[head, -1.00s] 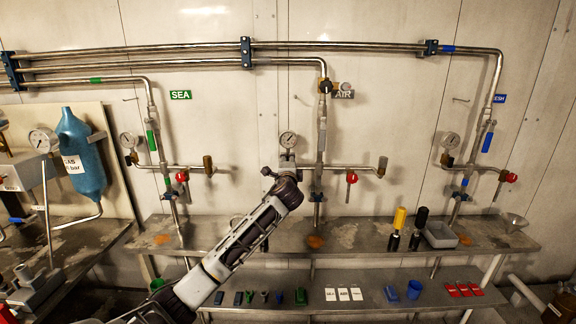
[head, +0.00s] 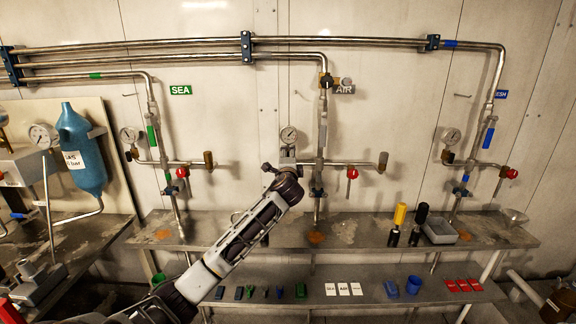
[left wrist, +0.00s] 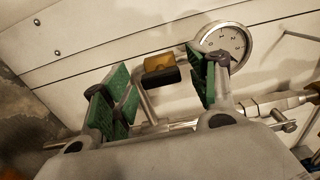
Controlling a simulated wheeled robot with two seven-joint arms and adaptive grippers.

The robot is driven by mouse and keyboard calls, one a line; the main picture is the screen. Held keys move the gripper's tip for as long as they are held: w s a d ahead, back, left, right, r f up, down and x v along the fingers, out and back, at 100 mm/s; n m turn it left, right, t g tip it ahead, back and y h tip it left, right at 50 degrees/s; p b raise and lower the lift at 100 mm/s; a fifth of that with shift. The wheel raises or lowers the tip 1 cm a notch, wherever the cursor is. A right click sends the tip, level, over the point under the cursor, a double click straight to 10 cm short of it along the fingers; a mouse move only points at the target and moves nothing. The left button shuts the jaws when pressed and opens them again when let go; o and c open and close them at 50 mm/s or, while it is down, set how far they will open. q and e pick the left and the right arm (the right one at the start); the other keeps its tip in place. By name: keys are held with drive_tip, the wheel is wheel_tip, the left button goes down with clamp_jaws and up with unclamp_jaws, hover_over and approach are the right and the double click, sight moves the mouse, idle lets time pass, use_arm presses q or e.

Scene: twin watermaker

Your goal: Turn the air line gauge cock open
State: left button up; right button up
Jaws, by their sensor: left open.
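The air line gauge (head: 289,134) is a round white dial on the middle pipe stand under the AIR sign; it also shows in the left wrist view (left wrist: 225,43). Its cock has a yellow and black handle (left wrist: 161,72), seen below and left of the dial in the left wrist view. My left gripper (head: 284,166) is just below the gauge in the head view and hides the cock there. Its green-padded fingers (left wrist: 162,80) are open, one on each side of the handle in the wrist picture. I cannot tell whether they touch it. My right gripper is out of view.
The air pipe (head: 321,140) stands right of my gripper, with a red-handled valve (head: 352,174) on its branch. The bench (head: 365,232) below holds yellow and black-topped tools and a grey tray (head: 440,231).

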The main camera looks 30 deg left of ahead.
use_arm(q)
drive_tip(key=v, duration=1.2)
idle(0.3)
drive_tip(key=shift+s+f, duration=0.1)
idle(0.6)
